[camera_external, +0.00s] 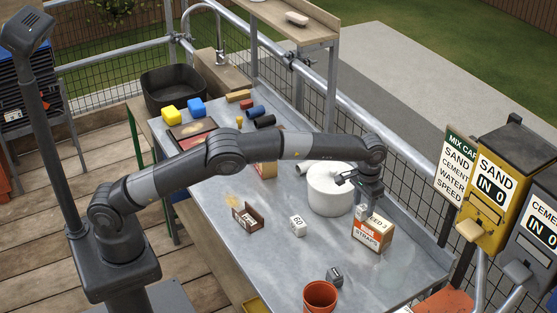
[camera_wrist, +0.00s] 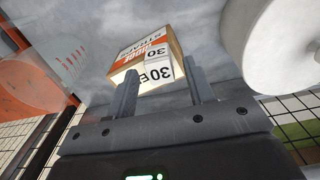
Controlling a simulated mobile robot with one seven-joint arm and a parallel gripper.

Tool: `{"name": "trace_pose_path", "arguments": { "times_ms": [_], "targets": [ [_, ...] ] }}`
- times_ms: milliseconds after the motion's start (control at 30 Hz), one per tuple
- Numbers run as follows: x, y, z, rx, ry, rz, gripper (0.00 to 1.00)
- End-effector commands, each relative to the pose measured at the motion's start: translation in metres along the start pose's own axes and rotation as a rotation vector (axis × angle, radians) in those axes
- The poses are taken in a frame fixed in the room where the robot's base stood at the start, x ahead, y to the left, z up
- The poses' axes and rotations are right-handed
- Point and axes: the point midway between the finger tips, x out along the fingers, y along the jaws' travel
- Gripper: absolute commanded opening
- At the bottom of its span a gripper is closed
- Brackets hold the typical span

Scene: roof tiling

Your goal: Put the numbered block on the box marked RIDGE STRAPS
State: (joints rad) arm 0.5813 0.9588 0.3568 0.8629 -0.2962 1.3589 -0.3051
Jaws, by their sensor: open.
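The box marked RIDGE STRAPS (camera_external: 369,238), tan with an orange and white label, stands on the metal table; it also shows in the wrist view (camera_wrist: 135,58). A white block marked 30 (camera_wrist: 160,64) appears at the box's top, just beyond my fingertips; it is small and partly hidden under my gripper in the external view. It seems to rest on the box, but I cannot tell the exact contact. My gripper (camera_external: 364,192) is directly above the box, pointing down, with fingers apart (camera_wrist: 160,82). Another white block with digits (camera_external: 297,226) stands on the table left of the box.
A large white round container (camera_external: 330,190) stands close behind and left of the box. A small brown open box (camera_external: 247,217), a dark small item (camera_external: 334,277) and an orange-red pot (camera_external: 320,297) are on the table. Yellow SAND dispenser (camera_external: 489,190) hangs at right. Table surface between items is clear.

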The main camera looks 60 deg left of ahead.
Motion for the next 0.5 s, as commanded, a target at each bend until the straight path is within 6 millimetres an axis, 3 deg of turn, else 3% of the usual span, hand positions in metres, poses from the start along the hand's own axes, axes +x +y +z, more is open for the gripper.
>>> {"name": "trace_pose_path", "arguments": {
  "times_ms": [100,300,500],
  "targets": [
    [-0.029,0.001,-0.001,0.000,0.004,0.003,0.48],
    [-0.069,0.000,-0.001,0.000,0.002,0.002,0.48],
    [-0.089,0.000,0.000,-0.001,0.000,0.001,0.48]
  ]
}}
